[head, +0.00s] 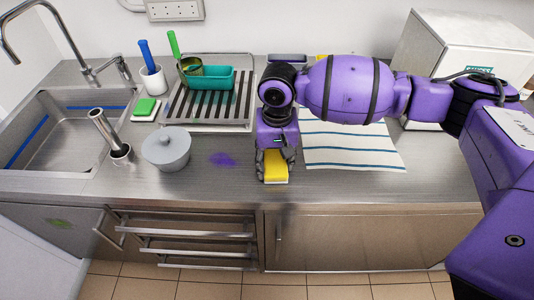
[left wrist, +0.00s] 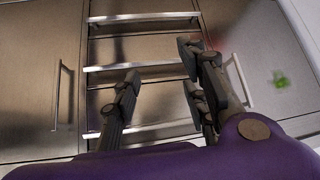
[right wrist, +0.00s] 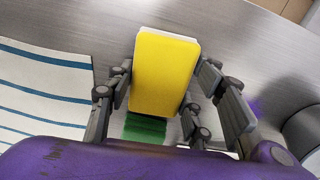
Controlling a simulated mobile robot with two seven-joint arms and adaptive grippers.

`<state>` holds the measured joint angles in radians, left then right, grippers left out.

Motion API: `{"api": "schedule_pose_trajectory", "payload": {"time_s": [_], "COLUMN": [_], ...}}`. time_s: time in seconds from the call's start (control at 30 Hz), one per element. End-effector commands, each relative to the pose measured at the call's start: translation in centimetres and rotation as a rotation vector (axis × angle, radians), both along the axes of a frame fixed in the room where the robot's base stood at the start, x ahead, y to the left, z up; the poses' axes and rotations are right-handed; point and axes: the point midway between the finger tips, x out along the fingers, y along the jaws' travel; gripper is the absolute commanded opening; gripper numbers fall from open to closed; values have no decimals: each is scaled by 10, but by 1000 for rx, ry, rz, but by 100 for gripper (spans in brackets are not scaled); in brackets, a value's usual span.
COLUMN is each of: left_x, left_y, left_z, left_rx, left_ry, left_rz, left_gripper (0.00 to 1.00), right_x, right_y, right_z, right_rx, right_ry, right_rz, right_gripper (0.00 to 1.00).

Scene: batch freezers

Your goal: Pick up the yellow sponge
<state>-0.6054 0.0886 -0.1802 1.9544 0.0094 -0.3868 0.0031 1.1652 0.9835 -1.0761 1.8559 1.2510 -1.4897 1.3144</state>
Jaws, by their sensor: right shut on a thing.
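The yellow sponge (head: 275,165) is at the front of the steel counter, below my right gripper (head: 274,158) in the head view.
A green block (right wrist: 145,128) shows beyond the sponge. A drying rack (head: 208,104), a sink (head: 60,130) and a white box (head: 455,45) stand farther off.

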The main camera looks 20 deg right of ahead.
Motion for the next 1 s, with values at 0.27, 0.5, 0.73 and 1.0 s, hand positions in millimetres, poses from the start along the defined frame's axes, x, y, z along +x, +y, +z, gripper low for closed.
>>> {"api": "schedule_pose_trajectory", "payload": {"time_s": [0.27,0.5,0.73,1.0], "left_x": [11,26,25,20], "left_y": [1,-4,-8,-13], "left_z": [8,25,31,28], "left_rx": [2,-6,-14,-21], "left_ry": [-21,-53,-52,-37], "left_rz": [-8,-11,-12,-15], "left_gripper": [40,40,40,40], "right_x": [-1,-44,-97,-129], "right_y": [1,15,33,43], "right_z": [35,90,115,128], "right_rx": [2,3,2,2], "right_ry": [-4,-10,-6,-1], "right_rz": [1,4,5,1], "right_gripper": [30,30,30,30]}}
